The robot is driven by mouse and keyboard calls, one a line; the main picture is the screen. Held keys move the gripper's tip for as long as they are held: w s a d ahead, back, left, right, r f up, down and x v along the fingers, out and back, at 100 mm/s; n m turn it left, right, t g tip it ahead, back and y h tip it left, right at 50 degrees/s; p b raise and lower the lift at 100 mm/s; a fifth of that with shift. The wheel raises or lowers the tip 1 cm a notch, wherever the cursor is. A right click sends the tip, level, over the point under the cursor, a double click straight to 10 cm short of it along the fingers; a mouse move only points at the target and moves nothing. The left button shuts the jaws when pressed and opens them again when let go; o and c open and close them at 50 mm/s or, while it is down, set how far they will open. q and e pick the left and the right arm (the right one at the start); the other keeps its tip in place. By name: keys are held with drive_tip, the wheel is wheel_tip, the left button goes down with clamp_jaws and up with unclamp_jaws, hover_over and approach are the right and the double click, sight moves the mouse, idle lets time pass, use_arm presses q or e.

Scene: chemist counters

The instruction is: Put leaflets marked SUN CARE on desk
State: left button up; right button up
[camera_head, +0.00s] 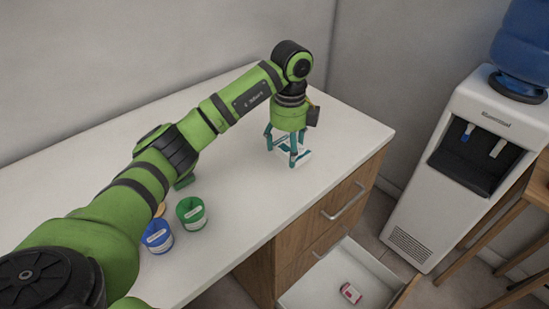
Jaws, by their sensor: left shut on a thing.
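My left arm reaches in from the left across the white desk (235,225). My left gripper (297,158) points down near the desk's far right part. It is shut on a small white and teal thing (303,159) at the desk top. This may be a leaflet stack, but the print is too small to read, and the fingers hide part of it. I cannot tell whether it touches the desk. My right gripper is not in view.
A blue cup (157,237) and a green cup (191,213), both labelled, stand on the desk beside my arm. An open drawer (330,290) below holds a small pink and white item (351,293). A water cooler (475,150) and a wooden stool (510,225) stand at right.

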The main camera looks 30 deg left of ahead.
sight(275, 171)
use_arm(q)
drive_tip(key=a, duration=0.1)
drive_tip(key=a+f, duration=0.1)
drive_tip(key=a, duration=0.1)
drive_tip(key=shift+s+a+f, duration=0.1)
drive_tip(key=shift+s+f, duration=0.25)
wheel_tip(275, 171, down, 4)
drive_tip(key=shift+r+p, duration=0.1)
drive_tip(key=shift+p, duration=0.7)
drive_tip(key=shift+f, duration=0.25)
drive_tip(key=o, duration=1.2)
drive_tip(key=shift+f, duration=0.1)
drive_tip(key=shift+c, duration=0.2)
